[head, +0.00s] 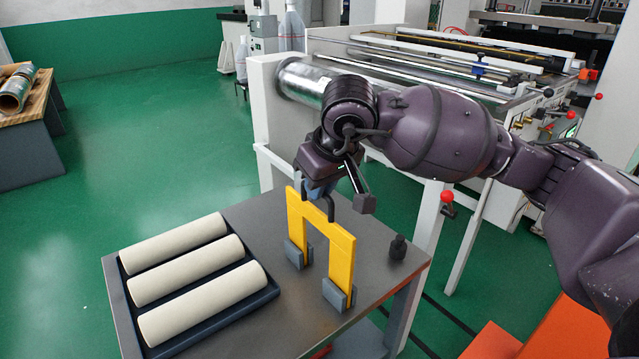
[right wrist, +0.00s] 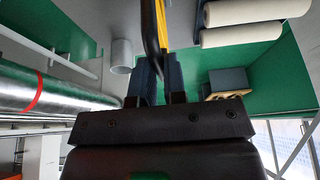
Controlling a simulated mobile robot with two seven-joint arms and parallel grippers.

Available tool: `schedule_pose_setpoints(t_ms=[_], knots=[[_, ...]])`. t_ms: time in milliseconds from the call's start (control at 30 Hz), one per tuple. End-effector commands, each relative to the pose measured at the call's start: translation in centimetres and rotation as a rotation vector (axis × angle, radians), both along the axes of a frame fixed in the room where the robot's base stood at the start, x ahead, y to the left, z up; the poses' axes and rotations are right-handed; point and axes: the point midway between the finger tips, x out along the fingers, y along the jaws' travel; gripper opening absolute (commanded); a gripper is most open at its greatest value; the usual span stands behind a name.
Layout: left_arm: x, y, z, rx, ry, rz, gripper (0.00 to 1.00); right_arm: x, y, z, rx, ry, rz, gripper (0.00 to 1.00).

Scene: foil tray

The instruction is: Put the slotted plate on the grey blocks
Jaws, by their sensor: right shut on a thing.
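The slotted plate (head: 342,257) is a yellow upright arch with two legs and a dark handle on top. Its legs reach down to the two grey blocks (head: 298,255) and (head: 337,296) on the table; I cannot tell how deep they sit. My right gripper (head: 322,190) is above the plate's top and shut on its dark handle. In the right wrist view, the gripper's fingers (right wrist: 160,75) close around the handle, with a yellow strip of the plate (right wrist: 166,25) beside it. My left gripper is not in view.
A dark tray (head: 276,291) with three cream rolls (head: 201,307) fills the table's left side. A small dark knobbed object (head: 398,247) stands right of the plate. The grey table (head: 275,336) is bare in front. A large machine (head: 270,100) stands behind.

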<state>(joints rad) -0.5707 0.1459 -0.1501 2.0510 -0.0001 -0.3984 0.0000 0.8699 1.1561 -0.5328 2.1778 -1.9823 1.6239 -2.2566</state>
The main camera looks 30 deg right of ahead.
Motion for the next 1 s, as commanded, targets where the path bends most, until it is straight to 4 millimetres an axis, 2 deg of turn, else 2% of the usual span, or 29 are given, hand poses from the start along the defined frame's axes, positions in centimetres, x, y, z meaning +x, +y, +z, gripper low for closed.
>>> schedule_pose_setpoints(t_ms=[167,200,333,733,867,1000], knots=[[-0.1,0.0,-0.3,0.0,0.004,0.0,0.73,0.1,0.0,-0.2,0.0,-0.003,0.0,0.0],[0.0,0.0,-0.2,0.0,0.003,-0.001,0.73,0.0,0.0,-0.2,-0.001,0.0,0.0,0.17],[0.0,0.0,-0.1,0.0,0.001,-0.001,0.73,0.0,0.0,-0.2,0.0,0.0,0.0,0.37],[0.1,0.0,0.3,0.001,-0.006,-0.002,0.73,-0.1,0.0,0.4,-0.001,-0.002,0.0,0.38],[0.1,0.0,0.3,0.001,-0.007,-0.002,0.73,-0.7,-0.1,2.1,-0.002,-0.004,0.001,0.38],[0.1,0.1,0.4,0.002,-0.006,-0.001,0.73,-1.7,-0.3,4.6,-0.001,-0.006,0.0,0.38]])
